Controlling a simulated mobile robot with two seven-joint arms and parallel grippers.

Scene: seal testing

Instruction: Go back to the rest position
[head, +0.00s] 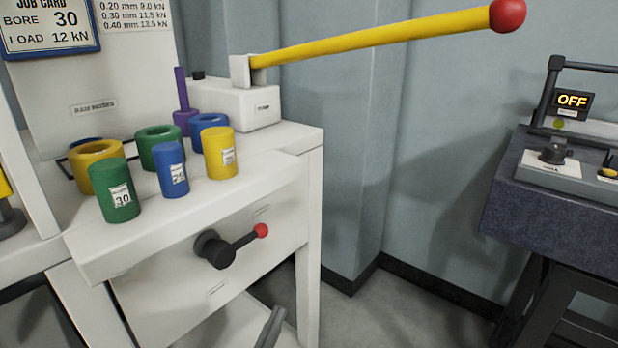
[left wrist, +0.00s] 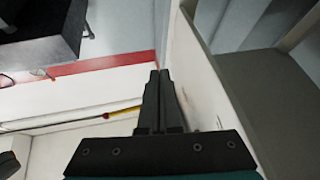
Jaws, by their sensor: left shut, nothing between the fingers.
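My left gripper shows in the left wrist view (left wrist: 159,76) with its two dark fingers together and nothing between them. A small dark grey piece, apparently the tip of this gripper (head: 272,328), shows at the bottom edge of the head view, below the white press bench (head: 180,225). It looks apart from the cylinders on the bench, and the rest of it is out of frame. My right gripper is in neither view.
The bench holds green (head: 118,190), blue (head: 171,169) and yellow (head: 220,153) cylinders, with several rings behind. A black lever (head: 238,243) juts from its front. A long yellow handle (head: 370,40) reaches right. A dark table (head: 560,185) with an OFF display (head: 573,101) stands right. Floor between is clear.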

